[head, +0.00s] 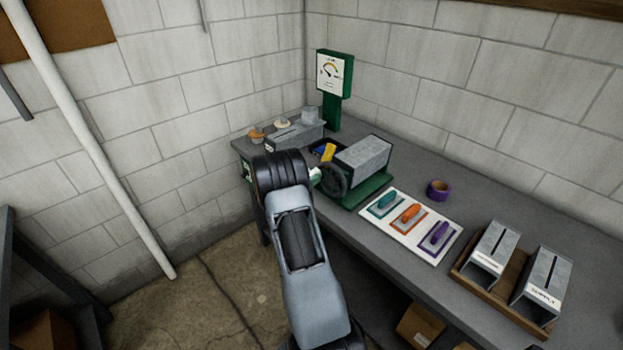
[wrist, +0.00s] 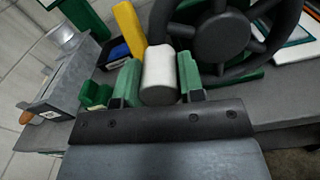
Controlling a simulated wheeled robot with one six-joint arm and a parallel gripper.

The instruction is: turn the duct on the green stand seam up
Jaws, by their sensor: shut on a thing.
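The duct (head: 364,158) is a grey box-shaped metal piece on the green stand (head: 367,190). Its top and near side show plain, with no seam that I can make out. A black handwheel (head: 334,181) is at the stand's near left end; it fills the upper right of the wrist view (wrist: 222,38). My gripper (wrist: 158,82) has its green fingers on both sides of a white knob (wrist: 158,68) by the wheel's rim and is shut on it. In the head view my arm hides most of the gripper, and the white knob (head: 314,174) just shows.
A gauge on a green post (head: 331,75) stands at the back corner. A grey metal box piece (head: 294,136) lies left of the stand, a yellow object (head: 328,152) behind the wheel. Right are a trowel board (head: 391,238), purple tape (head: 438,190) and a wooden tray (head: 462,272) with two ducts.

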